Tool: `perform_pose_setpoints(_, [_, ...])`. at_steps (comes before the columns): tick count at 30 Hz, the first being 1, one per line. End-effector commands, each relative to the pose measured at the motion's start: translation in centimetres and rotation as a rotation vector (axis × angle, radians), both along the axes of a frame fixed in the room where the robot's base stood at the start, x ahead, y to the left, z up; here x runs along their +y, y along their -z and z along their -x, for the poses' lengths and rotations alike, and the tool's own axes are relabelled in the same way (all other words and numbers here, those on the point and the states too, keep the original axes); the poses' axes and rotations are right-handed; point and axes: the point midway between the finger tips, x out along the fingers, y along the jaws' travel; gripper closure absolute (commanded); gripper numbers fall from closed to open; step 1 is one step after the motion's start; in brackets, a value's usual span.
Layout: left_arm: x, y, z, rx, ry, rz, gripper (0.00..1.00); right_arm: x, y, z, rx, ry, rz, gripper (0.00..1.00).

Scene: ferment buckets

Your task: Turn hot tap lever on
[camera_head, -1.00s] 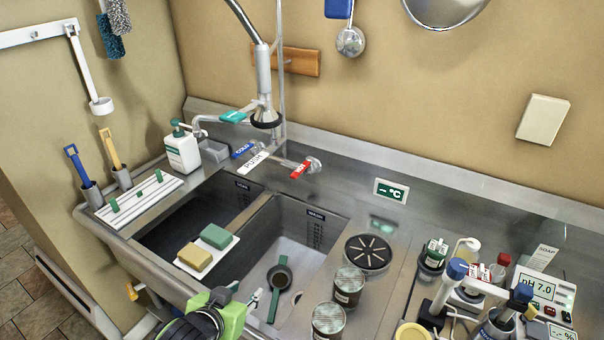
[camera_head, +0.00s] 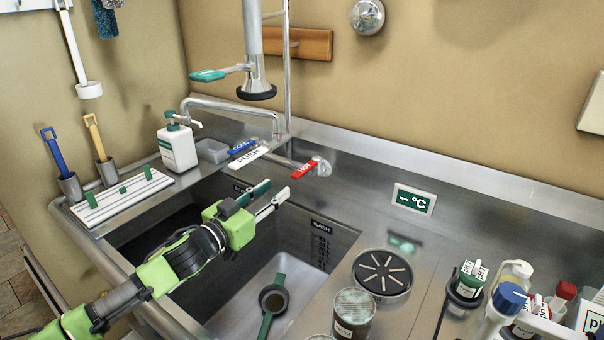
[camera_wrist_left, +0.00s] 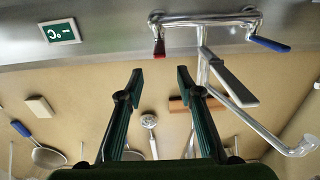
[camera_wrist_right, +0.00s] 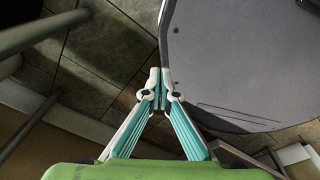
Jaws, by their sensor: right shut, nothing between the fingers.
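The red hot tap lever (camera_head: 304,169) sits at the right end of the wall tap behind the sink. It also shows near the top middle of the left wrist view (camera_wrist_left: 159,48). The blue cold lever (camera_head: 242,147) is at the tap's other end. My left gripper (camera_head: 277,188) is over the sink, in front of and a little left of the red lever, apart from it. Its two fingers stand apart with nothing between them, as the left wrist view shows (camera_wrist_left: 159,76). My right gripper (camera_wrist_right: 159,82) is shut and empty above the floor, away from the sink.
A white PUSH plate (camera_head: 248,156) lies between the levers. The spout (camera_head: 230,103) and tall pipe rise behind. A soap bottle (camera_head: 177,146) stands at left. A dark strainer (camera_head: 273,299) lies in the wash basin. Jars and a drain disc (camera_head: 382,274) crowd the right counter.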

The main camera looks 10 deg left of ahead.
Motion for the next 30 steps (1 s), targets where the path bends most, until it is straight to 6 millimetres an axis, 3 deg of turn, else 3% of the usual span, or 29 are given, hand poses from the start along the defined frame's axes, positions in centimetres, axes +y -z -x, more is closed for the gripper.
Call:
perform_pose_setpoints(4, [-1.1,-0.4,-2.5,-0.001,-0.001,0.003,0.67,0.2,-0.7,1.3,0.018,0.001,-0.002,1.0])
perform_pose_setpoints(18, [-4.0,-0.2,-9.5,0.0,-0.001,0.001,0.67,1.2,-1.6,-0.2,-0.002,0.002,-0.014,1.0])
perform_pose_setpoints(30, [-4.7,0.0,-11.2,0.001,-0.001,0.0,0.67,0.7,-1.7,-0.1,-0.001,-0.001,-0.007,1.0])
